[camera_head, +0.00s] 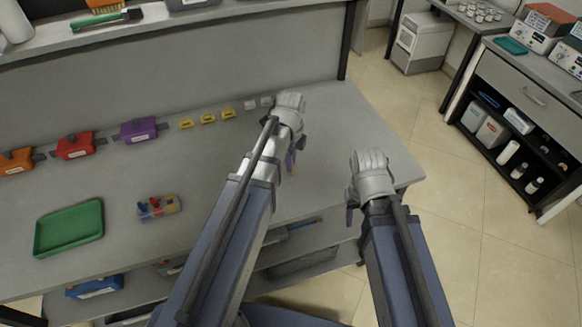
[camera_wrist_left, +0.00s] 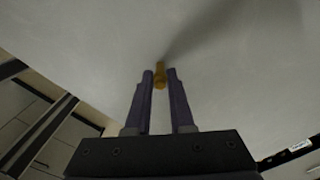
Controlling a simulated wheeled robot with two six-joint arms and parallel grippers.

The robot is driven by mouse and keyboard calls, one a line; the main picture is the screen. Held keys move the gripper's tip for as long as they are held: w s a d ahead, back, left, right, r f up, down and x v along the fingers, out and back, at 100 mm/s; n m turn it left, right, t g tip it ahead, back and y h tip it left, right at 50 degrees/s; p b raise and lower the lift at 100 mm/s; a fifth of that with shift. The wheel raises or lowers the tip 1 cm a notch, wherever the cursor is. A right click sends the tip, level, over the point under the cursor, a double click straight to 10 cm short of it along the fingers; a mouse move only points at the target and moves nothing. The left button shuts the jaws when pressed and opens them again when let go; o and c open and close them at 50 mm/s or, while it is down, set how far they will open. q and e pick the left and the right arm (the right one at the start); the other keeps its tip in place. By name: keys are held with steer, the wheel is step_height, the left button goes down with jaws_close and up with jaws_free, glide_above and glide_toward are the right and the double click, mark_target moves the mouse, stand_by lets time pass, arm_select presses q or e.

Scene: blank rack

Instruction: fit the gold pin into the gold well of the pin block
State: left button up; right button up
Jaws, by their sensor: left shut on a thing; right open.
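The gold pin (camera_wrist_left: 160,76) is between the purple fingertips of my left gripper (camera_wrist_left: 161,82) in the left wrist view, with its end showing past them. In the head view my left gripper (camera_head: 291,160) is over the right part of the bench, shut on the pin, and a small gold tip shows below its fingers. The pin block (camera_head: 172,204) lies on the bench well to the left of it, with blue, red and yellow parts; its gold well cannot be made out. My right gripper (camera_head: 351,215) is open, near the bench's right front edge.
A green tray (camera_head: 68,228) lies left of the block. Orange (camera_head: 16,161), red (camera_head: 75,146) and purple (camera_head: 138,130) items and several small yellow pieces (camera_head: 207,118) line the bench's back. The bench (camera_head: 225,160) is clear between block and left gripper.

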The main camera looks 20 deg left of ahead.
arm_select(q)
steer(key=shift+r, duration=0.1)
jaws_close()
step_height(320, 180, up, 10)
steer(key=p, duration=1)
step_height(320, 180, down, 7)
steer(key=b, duration=0.6)
steer(key=shift+r, duration=0.35)
